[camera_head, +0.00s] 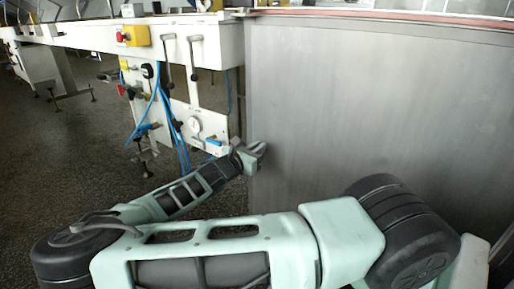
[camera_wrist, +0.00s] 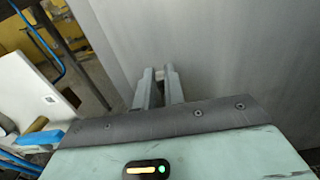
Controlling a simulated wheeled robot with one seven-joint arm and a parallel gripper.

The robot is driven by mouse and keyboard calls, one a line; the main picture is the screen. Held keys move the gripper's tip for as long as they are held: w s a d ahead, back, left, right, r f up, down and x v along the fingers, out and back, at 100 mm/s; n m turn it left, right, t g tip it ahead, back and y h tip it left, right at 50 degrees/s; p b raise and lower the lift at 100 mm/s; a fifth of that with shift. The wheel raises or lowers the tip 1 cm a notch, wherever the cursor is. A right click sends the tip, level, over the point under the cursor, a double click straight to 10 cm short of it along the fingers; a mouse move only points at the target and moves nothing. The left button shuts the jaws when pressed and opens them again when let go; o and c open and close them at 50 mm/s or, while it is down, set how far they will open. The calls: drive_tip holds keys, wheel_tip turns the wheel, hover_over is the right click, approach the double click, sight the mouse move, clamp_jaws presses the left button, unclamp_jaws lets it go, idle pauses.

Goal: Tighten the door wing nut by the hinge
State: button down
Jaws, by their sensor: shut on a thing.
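My gripper (camera_head: 257,148) is at the left edge of the large grey metal door panel (camera_head: 370,110). In the wrist view, the two fingers of my gripper (camera_wrist: 160,76) point at the panel and are close together. A small pale piece, taken to be the door wing nut (camera_wrist: 160,74), shows between the fingertips. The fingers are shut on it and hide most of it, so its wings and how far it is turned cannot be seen. The hinge cannot be made out in either view.
A white machine frame (camera_head: 208,95) with levers, a gauge (camera_head: 195,125) and blue hoses (camera_head: 170,115) stands left of the panel. A blue-handled valve (camera_wrist: 38,137) is close by on the left in the wrist view. Dark speckled floor lies open further left.

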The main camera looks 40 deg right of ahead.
drive_tip(key=shift+s+r, duration=0.1)
drive_tip(key=m+p, duration=0.2)
drive_tip(key=m, duration=0.1)
drive_tip(key=s+m+p, duration=0.1)
drive_tip(key=m+p, duration=0.2)
drive_tip(key=s+f+m+p, duration=0.1)
drive_tip(key=m+p, duration=0.1)
drive_tip(key=m, duration=0.1)
drive_tip(key=shift+d+m+p, duration=0.15)
drive_tip(key=shift+m+p, duration=0.15)
drive_tip(key=shift+p, duration=0.05)
drive_tip(key=m, duration=0.1)
drive_tip(key=f+m, duration=0.1)
drive_tip(key=m, duration=0.1)
drive_tip(key=shift+s+m, duration=0.2)
drive_tip(key=shift+m, duration=0.1)
drive_tip(key=shift+s+f+m, duration=0.1)
drive_tip(key=shift+f+m, duration=0.2)
drive_tip(key=shift+m, duration=0.85)
drive_tip(key=shift+s+f+m, duration=0.1)
drive_tip(key=shift+f+m, duration=0.2)
drive_tip(key=shift+m, duration=0.85)
